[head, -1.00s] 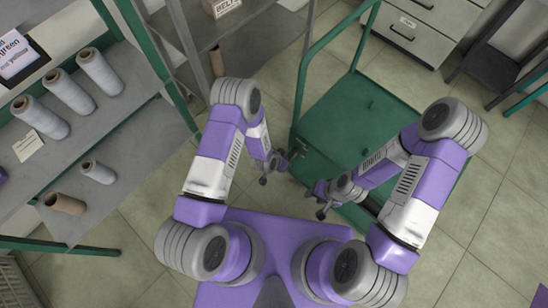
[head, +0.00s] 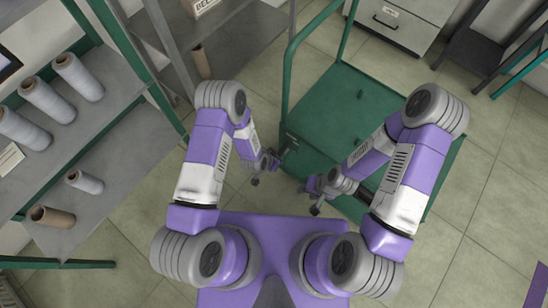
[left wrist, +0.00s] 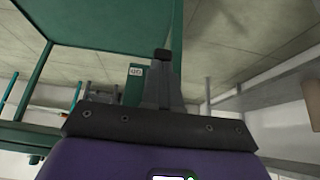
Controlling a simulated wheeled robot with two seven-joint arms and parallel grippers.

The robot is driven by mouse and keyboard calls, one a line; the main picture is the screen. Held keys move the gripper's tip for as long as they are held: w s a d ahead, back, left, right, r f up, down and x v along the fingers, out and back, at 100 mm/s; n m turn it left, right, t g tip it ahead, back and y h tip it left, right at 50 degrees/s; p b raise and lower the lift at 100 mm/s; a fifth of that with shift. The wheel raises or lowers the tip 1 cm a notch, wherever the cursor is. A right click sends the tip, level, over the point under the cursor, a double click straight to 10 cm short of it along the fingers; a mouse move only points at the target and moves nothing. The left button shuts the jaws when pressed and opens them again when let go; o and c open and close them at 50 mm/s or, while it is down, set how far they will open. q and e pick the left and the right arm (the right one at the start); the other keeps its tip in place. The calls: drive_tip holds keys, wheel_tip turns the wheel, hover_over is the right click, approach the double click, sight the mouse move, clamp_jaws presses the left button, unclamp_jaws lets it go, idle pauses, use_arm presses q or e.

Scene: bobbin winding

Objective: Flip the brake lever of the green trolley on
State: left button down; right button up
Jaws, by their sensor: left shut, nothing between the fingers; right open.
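The green trolley (head: 325,112) stands ahead of me in the head view, with a flat deck and a tall tube handle (head: 288,80) on its left. A small dark peg (head: 360,95) stands up from the deck; I cannot tell whether it is the brake lever. My left gripper (head: 268,163) is beside the trolley's near left corner. In the left wrist view its fingers (left wrist: 162,65) are together and empty, in front of green trolley parts with a small label (left wrist: 136,71). My right gripper (head: 312,196) is open and empty at the trolley's near side.
A grey shelf rack (head: 95,125) on the left holds several pale bobbins and a brown one (head: 52,217). Another grey shelf (head: 235,30) stands behind the trolley's left side. Drawers (head: 400,22) and a dark stand (head: 480,50) are at the back.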

use_arm(q)
drive_tip(key=p+v, duration=0.5)
drive_tip(key=v, duration=0.8)
drive_tip(key=shift+s+a+p, duration=0.3)
drive_tip(key=shift+s, duration=0.15)
drive_tip(key=shift+r, duration=0.1)
drive_tip(key=s+a+r+n+g, duration=0.2)
drive_tip(key=s+n+g, duration=0.2)
drive_tip(key=s+n, duration=0.5)
drive_tip(key=shift+a+r+n+g+h, duration=0.15)
drive_tip(key=shift+r+n+g+h, duration=0.15)
drive_tip(key=shift+h, duration=0.1)
